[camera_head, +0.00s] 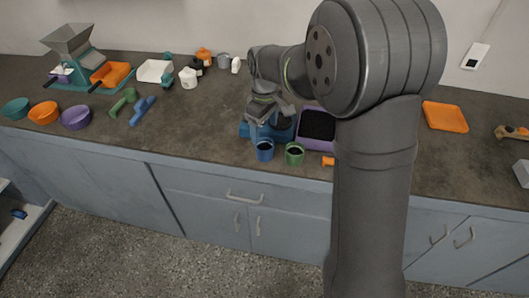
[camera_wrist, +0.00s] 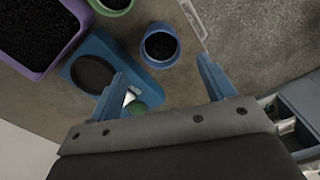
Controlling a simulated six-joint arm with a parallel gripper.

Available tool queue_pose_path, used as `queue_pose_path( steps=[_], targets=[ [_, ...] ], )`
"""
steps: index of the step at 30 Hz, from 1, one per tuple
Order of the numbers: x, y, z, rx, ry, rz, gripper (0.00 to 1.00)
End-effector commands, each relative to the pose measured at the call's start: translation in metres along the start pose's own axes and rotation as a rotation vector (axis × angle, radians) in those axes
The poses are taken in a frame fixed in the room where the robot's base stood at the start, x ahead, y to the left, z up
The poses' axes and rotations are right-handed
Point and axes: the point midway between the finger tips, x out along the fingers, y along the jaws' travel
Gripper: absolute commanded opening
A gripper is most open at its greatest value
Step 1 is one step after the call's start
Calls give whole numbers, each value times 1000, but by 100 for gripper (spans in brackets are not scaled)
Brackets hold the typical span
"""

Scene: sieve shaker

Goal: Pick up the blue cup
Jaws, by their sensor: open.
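The blue cup (camera_head: 264,151) stands upright near the counter's front edge, left of a green cup (camera_head: 294,154). In the wrist view the blue cup (camera_wrist: 151,61) shows from above, with dark grains inside. My gripper (camera_head: 263,128) is just behind and above the blue cup in the head view. In the wrist view my gripper (camera_wrist: 163,74) is open and empty, its fingertips apart, with the cup ahead of the gap between them. I cannot tell the exact height of the fingers above the cup.
A blue device with a round dark sieve (camera_wrist: 92,74) sits beside the cup. A purple tray of black grains (camera_wrist: 72,49) is past it; the green cup (camera_wrist: 112,4) is partly cut off. Bowls, including a purple one (camera_head: 76,118), stand at the left.

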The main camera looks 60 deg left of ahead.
Motion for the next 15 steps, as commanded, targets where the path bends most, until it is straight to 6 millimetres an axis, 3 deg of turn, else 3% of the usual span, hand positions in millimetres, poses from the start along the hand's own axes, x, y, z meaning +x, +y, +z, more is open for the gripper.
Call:
queue_pose_path(
  steps=[3, 15],
  targets=[
    [24, 0, 0, 1, -2, -2, 76],
    [62, -2, 1, 1, -2, -2, 76]
  ],
)
